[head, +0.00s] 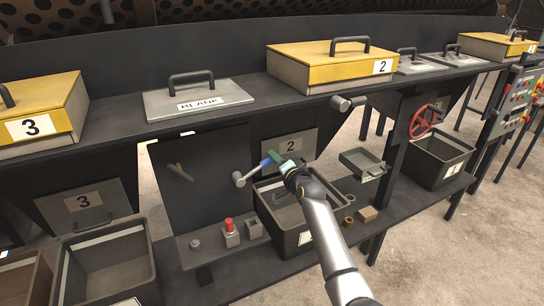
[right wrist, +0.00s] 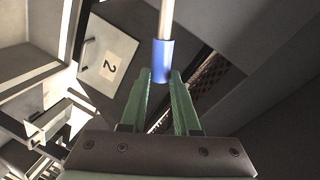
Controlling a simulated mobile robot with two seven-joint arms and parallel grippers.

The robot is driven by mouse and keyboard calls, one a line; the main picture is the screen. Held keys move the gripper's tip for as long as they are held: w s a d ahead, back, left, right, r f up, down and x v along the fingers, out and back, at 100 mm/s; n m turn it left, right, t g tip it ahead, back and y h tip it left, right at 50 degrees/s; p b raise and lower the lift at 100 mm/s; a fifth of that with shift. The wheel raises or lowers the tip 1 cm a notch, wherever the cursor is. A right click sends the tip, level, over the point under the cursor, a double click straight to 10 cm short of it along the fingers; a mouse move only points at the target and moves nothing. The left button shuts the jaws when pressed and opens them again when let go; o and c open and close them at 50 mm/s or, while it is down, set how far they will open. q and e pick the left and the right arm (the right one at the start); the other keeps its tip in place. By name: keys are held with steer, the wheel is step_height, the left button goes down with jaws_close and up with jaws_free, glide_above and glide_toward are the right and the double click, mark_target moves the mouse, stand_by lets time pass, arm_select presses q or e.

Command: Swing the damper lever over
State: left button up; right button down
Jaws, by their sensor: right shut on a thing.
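The damper lever (head: 249,172) has a grey metal rod with a round hub at its lower left and a blue grip at its upper right. It stands out in front of the dark panel, left of the plate marked 2. My right gripper (head: 270,159) has green fingers and is shut on the blue grip. In the right wrist view, the blue grip (right wrist: 163,58) sits at the tips of the two green fingers (right wrist: 161,76), with the bare rod running upward out of frame. My left gripper is not in view.
A black bin (head: 295,240) stands below my right forearm. A red button block (head: 231,236) and small grey blocks sit on the lower shelf. Yellow boxes (head: 335,55) and a BLANK lid (head: 185,108) are above. A red handwheel (head: 425,122) is to the right.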

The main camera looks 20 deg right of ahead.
steer(key=shift+d+f+m, duration=0.25)
steer(key=shift+f+m, duration=0.25)
steer(key=shift+f, duration=0.15)
steer(key=c, duration=0.7)
jaws_free()
steer(key=shift+o, duration=0.2)
steer(key=s+r+p, duration=0.1)
steer(key=s+r, duration=0.1)
steer(key=s, duration=1)
steer(key=shift+s+a+r, duration=0.15)
steer(key=s+a+f+n+g+y, duration=0.1)
steer(key=s+a+f+n+g, duration=0.15)
steer(key=s+f+n, duration=0.35)
steer(key=s+a+f+n+g, duration=0.1)
steer(key=s+a+f, duration=0.25)
steer(key=f, duration=0.55)
steer(key=s+a+f+n+g, duration=0.1)
steer(key=s+a+f+n, duration=0.2)
steer(key=s, duration=0.3)
steer(key=s+a+f+n+g+y, duration=0.1)
steer(key=s+a+f+n, duration=0.2)
steer(key=s, duration=0.4)
steer(key=s+a+f+n+g+y, duration=0.1)
steer(key=s+a+f+n, duration=0.2)
steer(key=s+f, duration=0.2)
steer(key=shift+s+f+n, duration=0.25)
steer(key=shift+s+n, duration=0.05)
steer(key=shift+s, duration=0.95)
